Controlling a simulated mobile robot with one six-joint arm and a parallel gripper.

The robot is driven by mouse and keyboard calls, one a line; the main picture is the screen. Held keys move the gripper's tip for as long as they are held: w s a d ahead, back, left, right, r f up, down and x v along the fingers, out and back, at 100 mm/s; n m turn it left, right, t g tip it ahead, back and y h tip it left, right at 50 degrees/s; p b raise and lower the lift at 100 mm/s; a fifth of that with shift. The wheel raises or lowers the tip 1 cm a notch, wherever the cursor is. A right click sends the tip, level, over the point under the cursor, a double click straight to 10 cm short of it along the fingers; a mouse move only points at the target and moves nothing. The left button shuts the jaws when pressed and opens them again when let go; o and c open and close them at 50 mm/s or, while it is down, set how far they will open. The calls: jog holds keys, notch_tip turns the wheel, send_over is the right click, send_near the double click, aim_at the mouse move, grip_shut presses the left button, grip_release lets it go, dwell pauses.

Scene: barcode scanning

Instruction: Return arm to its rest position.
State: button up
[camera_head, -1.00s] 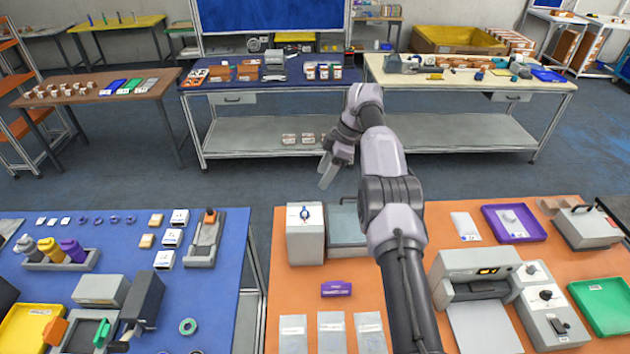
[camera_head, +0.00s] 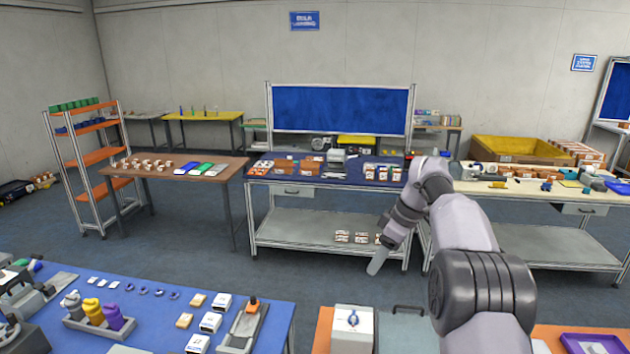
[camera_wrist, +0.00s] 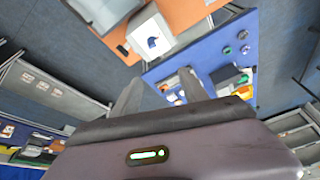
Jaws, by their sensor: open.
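My gripper (camera_head: 380,260) is at the end of my bent arm, in the right half of the head view. It hangs in the air over the floor gap between the near tables and the back workbench. In the wrist view my gripper (camera_wrist: 160,95) shows two grey fingers spread apart with nothing between them. Past the fingers, the wrist view shows the blue table (camera_wrist: 185,62) and a corner of the orange table (camera_wrist: 200,12). In the head view one finger mostly hides the other.
The near blue table (camera_head: 265,290) holds bottles, small boxes and a stand. A white box unit (camera_head: 352,325) stands on the near orange table (camera_head: 322,330) below my gripper. The back workbench (camera_head: 345,238) and a shelf rack (camera_head: 95,170) stand beyond open floor (camera_head: 190,245).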

jog(key=s+a+f+m+t+b, duration=0.1)
jog(key=s+a+m+b, duration=0.1)
jog(key=s+m+b, duration=0.3)
jog(key=s+a+f+h+b, duration=0.15)
jog(key=s+b, duration=0.25)
jog(key=s, duration=0.4)
jog(key=s+a+m+t+y+b, duration=0.1)
jog(key=s+a+m+b, duration=0.25)
jog(key=s, duration=0.25)
jog(key=s+a+f+m+t+h+b, duration=0.1)
jog(key=s+f+m+b, duration=0.6)
jog(key=s+f, duration=1.2)
jog(key=s+t+b, duration=0.1)
jog(key=s+b, duration=0.1)
jog(key=b, duration=0.2)
jog(key=shift+s+a, duration=0.25)
jog(key=shift+s, duration=0.1)
jog(key=shift+m, duration=0.25)
